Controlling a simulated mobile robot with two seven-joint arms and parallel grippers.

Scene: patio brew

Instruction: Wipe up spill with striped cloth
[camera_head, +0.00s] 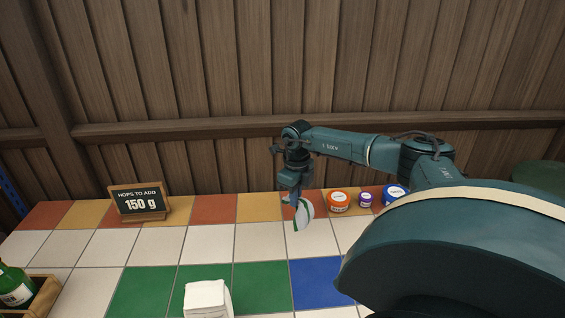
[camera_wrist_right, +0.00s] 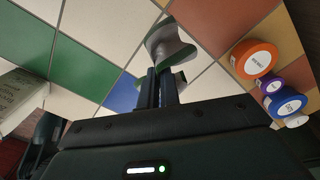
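My right gripper (camera_head: 292,192) points down above the back part of the tiled counter (camera_head: 205,243). Its two fingers are close together on a bunched white cloth with a green stripe (camera_head: 303,213). In the right wrist view the cloth (camera_wrist_right: 168,38) shows pale grey-white beyond the fingertips (camera_wrist_right: 160,78). The cloth hangs over the white tiles near the coloured back row; I cannot tell whether it touches them. I see no clear spill in either view; the cloth and my arm hide part of the counter. My left gripper is not in view.
Orange (camera_head: 339,201), purple (camera_head: 366,200) and blue (camera_head: 395,194) lidded tubs stand right of the cloth. A wooden crate (camera_head: 46,297) holds a green bottle (camera_head: 14,284). A white block-like item (camera_head: 205,299) is at the front.

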